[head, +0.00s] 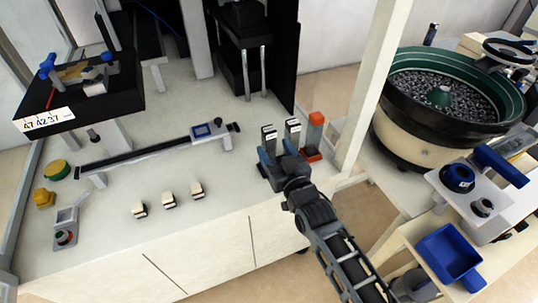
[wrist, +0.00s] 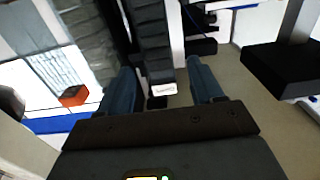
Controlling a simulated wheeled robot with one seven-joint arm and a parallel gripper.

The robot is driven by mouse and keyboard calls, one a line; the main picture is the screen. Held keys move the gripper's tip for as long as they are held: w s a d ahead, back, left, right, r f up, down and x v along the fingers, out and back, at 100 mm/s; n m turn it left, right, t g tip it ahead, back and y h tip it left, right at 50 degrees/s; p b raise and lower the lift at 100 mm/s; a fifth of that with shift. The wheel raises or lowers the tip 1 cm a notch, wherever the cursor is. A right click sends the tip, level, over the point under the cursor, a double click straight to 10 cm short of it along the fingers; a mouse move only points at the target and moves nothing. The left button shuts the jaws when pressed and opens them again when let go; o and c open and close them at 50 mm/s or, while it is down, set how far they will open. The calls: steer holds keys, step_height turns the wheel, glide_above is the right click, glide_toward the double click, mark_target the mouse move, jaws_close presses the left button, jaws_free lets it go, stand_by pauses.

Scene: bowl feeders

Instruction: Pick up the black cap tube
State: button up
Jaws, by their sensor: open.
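My gripper (head: 279,147) is at the end of my arm, low over the right part of the white worktable. In the wrist view its two blue-grey fingers (wrist: 174,88) stand apart. A small white-faced piece (wrist: 164,90) with dark parts around it shows between them; no contact is visible. In the head view, two small white-and-black upright pieces (head: 292,127) stand just beyond the fingers. Three similar small pieces (head: 168,200) stand in a row at the table's front. I cannot tell which of these is the black cap tube.
A black rail (head: 150,150) lies across the table. A white upright post (head: 367,85) separates the table from the green bowl feeder (head: 440,95). A blue bin (head: 449,254) is at lower right.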

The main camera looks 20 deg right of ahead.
steer(key=shift+w+r+p, duration=0.1)
steer(key=shift+w+p, duration=0.55)
steer(key=shift+w, duration=2.5)
jaws_close()
